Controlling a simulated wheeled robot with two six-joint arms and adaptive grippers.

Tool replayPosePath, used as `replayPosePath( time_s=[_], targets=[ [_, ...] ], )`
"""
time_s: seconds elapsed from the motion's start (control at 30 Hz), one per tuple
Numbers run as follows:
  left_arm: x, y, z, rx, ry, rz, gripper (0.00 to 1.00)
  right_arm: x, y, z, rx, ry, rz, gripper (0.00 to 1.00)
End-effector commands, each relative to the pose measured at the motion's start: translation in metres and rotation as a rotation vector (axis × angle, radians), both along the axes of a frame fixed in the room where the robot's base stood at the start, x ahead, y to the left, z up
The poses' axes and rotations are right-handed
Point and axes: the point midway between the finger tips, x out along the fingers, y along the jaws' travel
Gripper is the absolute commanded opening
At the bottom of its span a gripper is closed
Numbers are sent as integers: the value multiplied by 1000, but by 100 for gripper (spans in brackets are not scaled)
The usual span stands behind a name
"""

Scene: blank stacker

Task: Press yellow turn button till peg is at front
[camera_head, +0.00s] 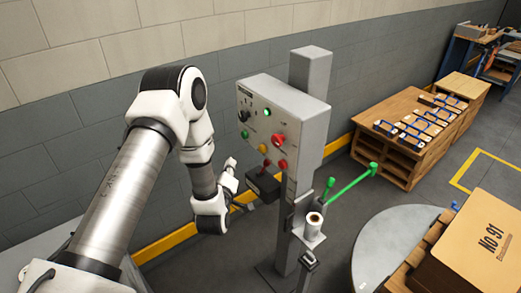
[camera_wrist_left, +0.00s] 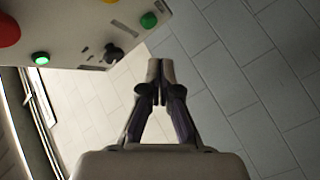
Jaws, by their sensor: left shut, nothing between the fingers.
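The grey control box (camera_head: 300,105) is on a post and carries several coloured buttons. A yellow button (camera_head: 263,148) is low on its face; a yellow button also shows at the top edge of the left wrist view (camera_wrist_left: 110,2). My left gripper (camera_head: 232,163) is left of the box, apart from the buttons. In the left wrist view its fingers (camera_wrist_left: 160,68) are together and empty, beside the box's black knob (camera_wrist_left: 113,52). A green rod (camera_head: 347,183) and an upright green handle (camera_head: 328,185) stand right of the post. I cannot tell which part is the peg.
A black unit (camera_head: 262,187) with a red-topped lever sits below the box, near my left gripper. A white roll (camera_head: 313,222) is on the post's bracket. A round grey table (camera_head: 385,238) and a cardboard box (camera_head: 482,245) are at right. Wooden crates (camera_head: 395,160) stand behind.

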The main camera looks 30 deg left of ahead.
Motion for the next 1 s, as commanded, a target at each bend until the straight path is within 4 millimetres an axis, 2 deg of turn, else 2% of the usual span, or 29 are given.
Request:
replayPosePath(
  time_s=[0.37, 0.5, 0.7, 1.0],
  targets=[
    [49, -21, 0, 1, -2, -2, 0, 0, 0, -10, 0, 0, 0, 0],
    [65, -27, -2, 0, -2, -1, 0, 0, 0, -20, 0, 0, 0, 0],
    [74, -31, -1, -2, 0, 1, 0, 0, 0, -22, 0, 0, 0, 0],
    [74, -31, 0, -1, 1, 0, 0, 0, 0, -22, 0, 0, 0, 0]
  ],
)
